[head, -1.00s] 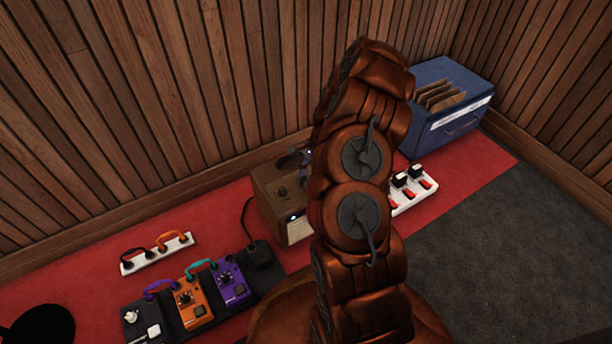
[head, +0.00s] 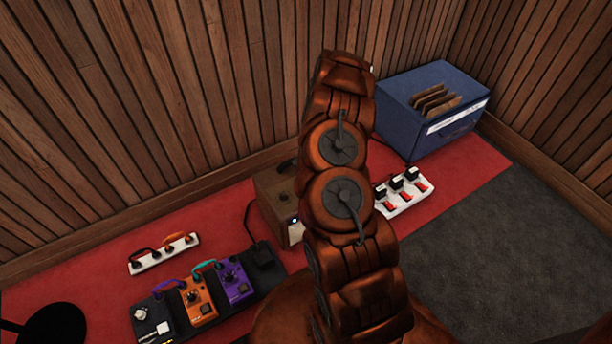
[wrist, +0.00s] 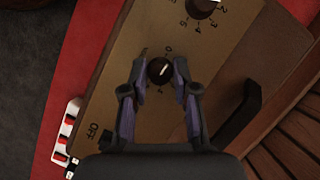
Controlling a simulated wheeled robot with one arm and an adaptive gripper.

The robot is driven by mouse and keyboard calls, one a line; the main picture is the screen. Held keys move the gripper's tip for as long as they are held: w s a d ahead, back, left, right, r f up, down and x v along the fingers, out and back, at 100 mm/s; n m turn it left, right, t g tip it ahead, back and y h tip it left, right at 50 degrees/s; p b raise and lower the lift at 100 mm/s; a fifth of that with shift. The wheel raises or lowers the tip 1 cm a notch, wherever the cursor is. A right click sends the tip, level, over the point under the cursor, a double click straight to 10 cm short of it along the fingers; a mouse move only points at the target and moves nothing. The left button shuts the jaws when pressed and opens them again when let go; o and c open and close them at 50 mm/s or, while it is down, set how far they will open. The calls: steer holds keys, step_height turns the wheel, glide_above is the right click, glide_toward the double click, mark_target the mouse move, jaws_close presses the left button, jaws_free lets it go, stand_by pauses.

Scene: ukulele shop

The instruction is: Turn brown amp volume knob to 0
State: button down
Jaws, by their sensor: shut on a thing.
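The brown amp (head: 266,200) stands on the red carpet, partly hidden behind my arm in the head view. In the wrist view its tan control panel (wrist: 100,95) shows from above. My gripper (wrist: 160,73) has its fingertips on both sides of a small black knob (wrist: 159,69) and is shut on it. The knob has a white pointer line tilted up and right, near a printed 0. Its name label is not readable. A second black knob (wrist: 201,7) sits at the top edge, apart from my fingers. My gripper is hidden in the head view.
A black handle (wrist: 240,113) rises at the amp's right in the wrist view. A switch marked OFF (wrist: 105,136) is lower left. Around the amp are a pedalboard (head: 265,278), white power strips (head: 405,202) and a blue crate (head: 395,105). Wooden walls stand close behind.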

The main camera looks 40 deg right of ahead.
steer(key=shift+n+g+p, duration=0.4)
steer(key=shift+n+p, duration=0.4)
steer(key=shift+n, duration=0.4)
steer(key=shift+h, duration=0.3)
steer(key=c, duration=0.9)
jaws_free()
steer(key=shift+v, duration=6)
steer(key=shift+w, duration=0.1)
